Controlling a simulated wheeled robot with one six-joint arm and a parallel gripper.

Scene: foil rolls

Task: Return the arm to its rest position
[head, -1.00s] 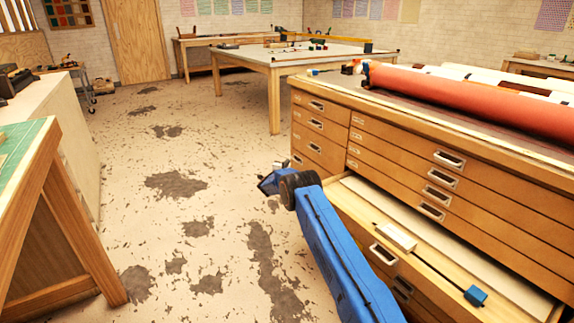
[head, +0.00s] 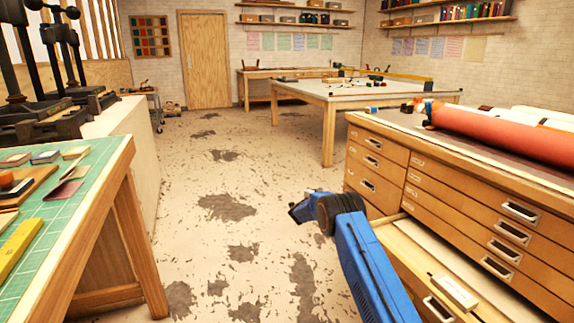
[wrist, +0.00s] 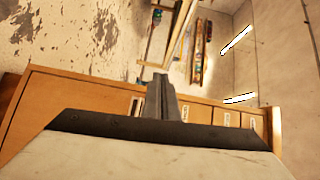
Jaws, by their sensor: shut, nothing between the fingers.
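My arm shows in the head view as a blue link reaching up from the lower right. It ends in a dark joint and a small blue end piece, my gripper (head: 300,210), held over the floor left of the drawer cabinet (head: 385,172). In the wrist view my gripper (wrist: 164,95) has its grey fingers together, with nothing between them. Wooden cabinet fronts with label holders show behind the fingers in that view.
A low drawer (head: 400,240) stands open beside my arm, with a pale block (head: 455,292) on it. A red roll (head: 500,135) lies on the cabinet top. A green-topped table (head: 75,190) stands at left. Worn floor (head: 230,207) between is clear.

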